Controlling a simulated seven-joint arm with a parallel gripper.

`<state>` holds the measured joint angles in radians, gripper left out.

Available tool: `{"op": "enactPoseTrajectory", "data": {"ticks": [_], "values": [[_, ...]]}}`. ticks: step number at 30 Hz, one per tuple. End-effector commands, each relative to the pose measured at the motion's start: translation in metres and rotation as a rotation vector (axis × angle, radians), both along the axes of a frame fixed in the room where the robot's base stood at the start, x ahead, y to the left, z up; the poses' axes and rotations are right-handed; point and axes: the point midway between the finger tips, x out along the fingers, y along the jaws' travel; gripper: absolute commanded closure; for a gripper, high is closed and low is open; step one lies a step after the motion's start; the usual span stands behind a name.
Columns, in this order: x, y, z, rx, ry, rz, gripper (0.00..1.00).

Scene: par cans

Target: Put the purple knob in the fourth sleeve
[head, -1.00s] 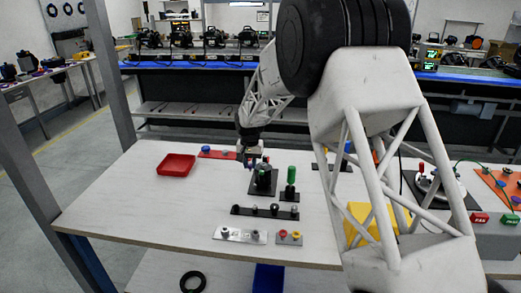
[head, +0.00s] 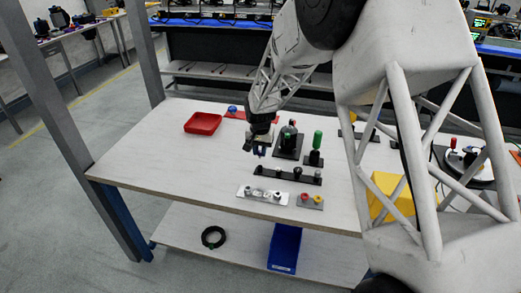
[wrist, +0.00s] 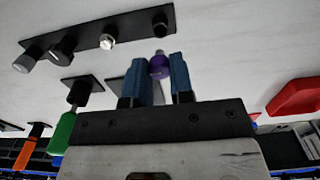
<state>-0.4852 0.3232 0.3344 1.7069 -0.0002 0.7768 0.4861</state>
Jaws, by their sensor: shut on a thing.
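My gripper (head: 256,151) is shut on the purple knob (wrist: 159,66), which shows between the two blue fingers in the wrist view. In the head view the fingers hang above the table, behind the left end of a black strip (head: 287,177). The strip carries a row of several small fittings and also shows in the wrist view (wrist: 90,43). Its end fitting on the left in the head view is dark (wrist: 160,20). I cannot tell which fitting is the fourth sleeve. The knob's height above the table is unclear.
A green-handled piece (head: 317,140) and a black stand (head: 288,146) are right of my gripper. A red tray (head: 203,124) lies to the left. A silver plate (head: 262,195) and a small grey plate (head: 311,202) lie in front of the strip. The table's left front is clear.

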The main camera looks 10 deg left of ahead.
Motion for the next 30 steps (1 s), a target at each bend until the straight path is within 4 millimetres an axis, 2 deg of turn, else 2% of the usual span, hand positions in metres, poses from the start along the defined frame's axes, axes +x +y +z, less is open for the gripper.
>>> {"op": "enactPoseTrajectory", "data": {"ticks": [8,30], "values": [[0.0,0.0,-0.007,-0.001,0.001,0.0,0.93],[0.0,0.0,-0.051,0.0,0.0,0.0,0.93]]}}
